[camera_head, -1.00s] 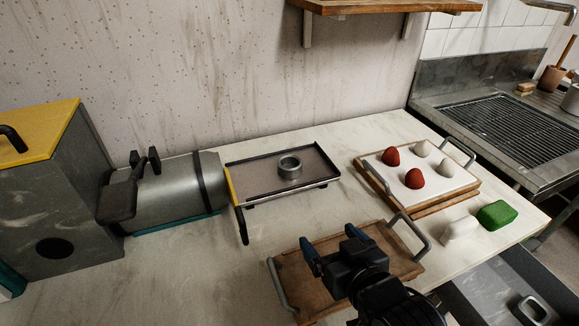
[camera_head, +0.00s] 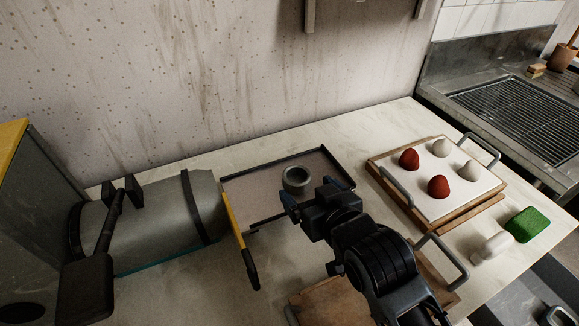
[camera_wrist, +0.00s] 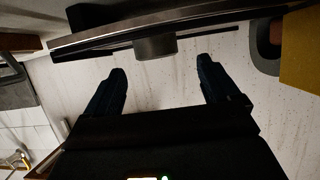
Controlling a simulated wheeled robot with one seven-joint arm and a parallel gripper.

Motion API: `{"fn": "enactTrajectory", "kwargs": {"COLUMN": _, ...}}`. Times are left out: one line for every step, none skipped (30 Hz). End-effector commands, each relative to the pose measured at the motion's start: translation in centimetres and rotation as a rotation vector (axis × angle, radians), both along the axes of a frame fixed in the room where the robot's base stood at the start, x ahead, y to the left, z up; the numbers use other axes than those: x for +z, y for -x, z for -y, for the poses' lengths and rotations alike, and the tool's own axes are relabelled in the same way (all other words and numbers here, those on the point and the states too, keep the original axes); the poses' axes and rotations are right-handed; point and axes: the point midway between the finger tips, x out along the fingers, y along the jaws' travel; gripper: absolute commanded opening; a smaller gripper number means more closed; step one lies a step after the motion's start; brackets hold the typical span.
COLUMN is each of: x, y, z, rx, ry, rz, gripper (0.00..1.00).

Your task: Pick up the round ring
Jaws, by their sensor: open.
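The round ring (camera_head: 294,190) is a grey, short, hollow cylinder. It stands upright on a low dark-rimmed tray (camera_head: 250,198) near the wall. In the wrist view the ring (camera_wrist: 155,47) shows at the top middle, against the tray's dark edge (camera_wrist: 95,38). My gripper (camera_head: 309,195) is open and empty, with blue fingers, just in front of the ring in the head view. In the wrist view the ring lies beyond and between the two fingertips of my gripper (camera_wrist: 161,62), apart from both.
A white board (camera_head: 425,205) with red and white lumps is at right. A wooden tray (camera_head: 330,302) lies below my arm; a green block (camera_head: 527,224) is near the edge.

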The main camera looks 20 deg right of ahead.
Motion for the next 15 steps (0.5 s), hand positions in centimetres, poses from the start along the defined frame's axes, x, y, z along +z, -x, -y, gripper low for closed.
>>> {"fn": "enactTrajectory", "kwargs": {"x": -0.1, "y": -0.3, "z": 0.0, "rx": 0.0, "ry": 0.0, "rz": 0.0, "gripper": 0.89}}
{"fn": "enactTrajectory", "kwargs": {"x": -0.2, "y": -0.5, "z": 0.0, "rx": 0.0, "ry": 0.0, "rz": 0.0, "gripper": 0.89}}
{"fn": "enactTrajectory", "kwargs": {"x": -0.3, "y": -0.8, "z": 0.1, "rx": 0.0, "ry": 0.0, "rz": 0.0, "gripper": 0.89}}
{"fn": "enactTrajectory", "kwargs": {"x": -0.4, "y": -1.1, "z": 0.1, "rx": 0.0, "ry": 0.0, "rz": -0.001, "gripper": 0.89}}
{"fn": "enactTrajectory", "kwargs": {"x": -0.5, "y": -1.5, "z": 0.1, "rx": 0.0, "ry": 0.0, "rz": 0.0, "gripper": 0.89}}
{"fn": "enactTrajectory", "kwargs": {"x": -0.7, "y": -1.9, "z": 0.1, "rx": 0.0, "ry": 0.0, "rz": 0.0, "gripper": 0.89}}
{"fn": "enactTrajectory", "kwargs": {"x": -0.8, "y": -2.1, "z": 0.2, "rx": 0.0, "ry": 0.0, "rz": -0.001, "gripper": 0.89}}
{"fn": "enactTrajectory", "kwargs": {"x": -0.9, "y": -2.4, "z": 0.2, "rx": 0.0, "ry": 0.0, "rz": -0.001, "gripper": 0.89}}
{"fn": "enactTrajectory", "kwargs": {"x": -1.0, "y": -2.7, "z": 0.2, "rx": -0.001, "ry": 0.0, "rz": 0.0, "gripper": 0.89}}
{"fn": "enactTrajectory", "kwargs": {"x": -1.1, "y": -3.0, "z": 0.3, "rx": -0.001, "ry": 0.0, "rz": 0.0, "gripper": 0.89}}
{"fn": "enactTrajectory", "kwargs": {"x": -1.2, "y": -3.3, "z": 0.4, "rx": -0.001, "ry": 0.0, "rz": 0.001, "gripper": 0.89}}
{"fn": "enactTrajectory", "kwargs": {"x": -1.4, "y": -3.8, "z": 0.5, "rx": -0.001, "ry": 0.0, "rz": 0.0, "gripper": 0.89}}
{"fn": "enactTrajectory", "kwargs": {"x": -1.5, "y": -4.3, "z": 0.6, "rx": -0.002, "ry": 0.001, "rz": 0.0, "gripper": 0.89}}
{"fn": "enactTrajectory", "kwargs": {"x": -1.7, "y": -4.7, "z": 0.7, "rx": -0.002, "ry": 0.001, "rz": 0.0, "gripper": 0.89}}
{"fn": "enactTrajectory", "kwargs": {"x": -1.9, "y": -5.2, "z": 0.8, "rx": -0.002, "ry": 0.001, "rz": 0.0, "gripper": 0.89}}
